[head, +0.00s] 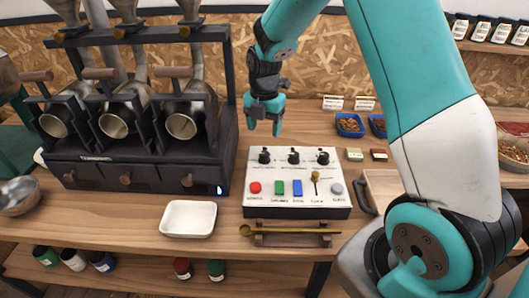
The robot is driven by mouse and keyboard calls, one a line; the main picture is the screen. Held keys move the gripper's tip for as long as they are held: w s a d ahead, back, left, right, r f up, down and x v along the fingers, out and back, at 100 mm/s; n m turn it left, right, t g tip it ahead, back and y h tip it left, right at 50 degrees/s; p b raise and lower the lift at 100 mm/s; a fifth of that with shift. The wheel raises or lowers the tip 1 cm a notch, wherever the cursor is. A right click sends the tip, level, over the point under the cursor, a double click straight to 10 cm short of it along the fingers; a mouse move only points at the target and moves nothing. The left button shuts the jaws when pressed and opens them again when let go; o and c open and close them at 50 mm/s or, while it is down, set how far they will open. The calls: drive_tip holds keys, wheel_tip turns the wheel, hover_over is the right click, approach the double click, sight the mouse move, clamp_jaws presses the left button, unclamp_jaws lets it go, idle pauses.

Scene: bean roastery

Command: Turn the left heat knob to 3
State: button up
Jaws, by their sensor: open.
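The white control box (298,205) stands on the wooden bench, with three black knobs in a row along its back part. The left knob (264,156) is at the box's back left; the middle knob (294,156) and right knob (322,156) stand beside it. The lettering and the knob's setting are too small to read. My gripper (264,128) hangs pointing down, open and empty, above and apart from the left knob in the picture. Its exact height over the knob cannot be told.
A sample roaster (130,165) with three drums stands close on the left. Buttons and a small lever (315,185) fill the box's front part. A white tray (188,218) lies front left of the box, and a scoop (290,230) rests on a stand in front. Blue bowls (349,124) stand back right.

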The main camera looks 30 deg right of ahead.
sight(264, 153)
wheel_tip(264, 153, down, 10)
drive_tip(key=shift+r+p, duration=0.1)
drive_tip(key=shift+p, duration=0.4)
drive_tip(key=shift+c, duration=0.4)
drive_tip(key=c, duration=0.8)
drive_tip(key=shift+c, duration=0.2)
